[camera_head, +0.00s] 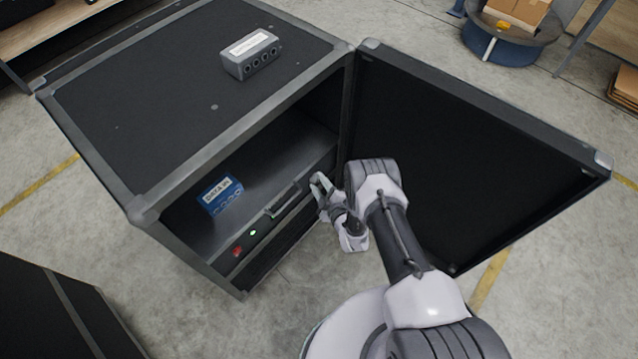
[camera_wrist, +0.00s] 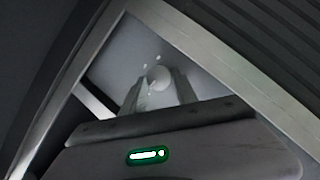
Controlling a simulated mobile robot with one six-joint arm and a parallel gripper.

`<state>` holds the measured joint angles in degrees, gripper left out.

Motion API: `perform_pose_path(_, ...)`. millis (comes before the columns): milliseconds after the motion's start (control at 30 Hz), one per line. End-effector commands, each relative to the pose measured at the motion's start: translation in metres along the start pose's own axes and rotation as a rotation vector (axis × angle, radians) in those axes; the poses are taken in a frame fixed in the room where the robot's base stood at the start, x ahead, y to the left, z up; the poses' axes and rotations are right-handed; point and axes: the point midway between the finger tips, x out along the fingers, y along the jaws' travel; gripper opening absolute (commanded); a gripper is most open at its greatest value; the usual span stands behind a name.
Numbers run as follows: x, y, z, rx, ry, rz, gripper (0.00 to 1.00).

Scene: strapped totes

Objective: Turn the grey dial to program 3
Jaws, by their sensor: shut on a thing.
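The grey dial (camera_wrist: 158,78) shows in the wrist view as a small round pale knob on a grey panel, with small white marks above it. My gripper (camera_wrist: 158,88) has one finger on each side of the dial and is shut on it. In the head view my gripper (camera_head: 318,184) is at the right part of the open black case's front. The dial is hidden there behind my gripper. I cannot read which program the dial points to.
The black case (camera_head: 350,62) has its door (camera_head: 470,150) swung open at the right, close to my arm. Inside are a blue DATA IN box (camera_head: 222,194), a drawer handle (camera_head: 284,201), a green light (camera_head: 253,232) and a red switch (camera_head: 237,251). A grey box (camera_head: 250,54) stands on top.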

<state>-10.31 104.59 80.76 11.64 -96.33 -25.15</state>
Motion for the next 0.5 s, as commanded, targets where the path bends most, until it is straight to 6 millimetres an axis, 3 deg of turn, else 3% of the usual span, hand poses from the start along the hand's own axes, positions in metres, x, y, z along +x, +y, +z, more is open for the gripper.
perform_pose_path(500,0.0008,0.007,0.0019,0.407,-0.031,-0.21,0.0)
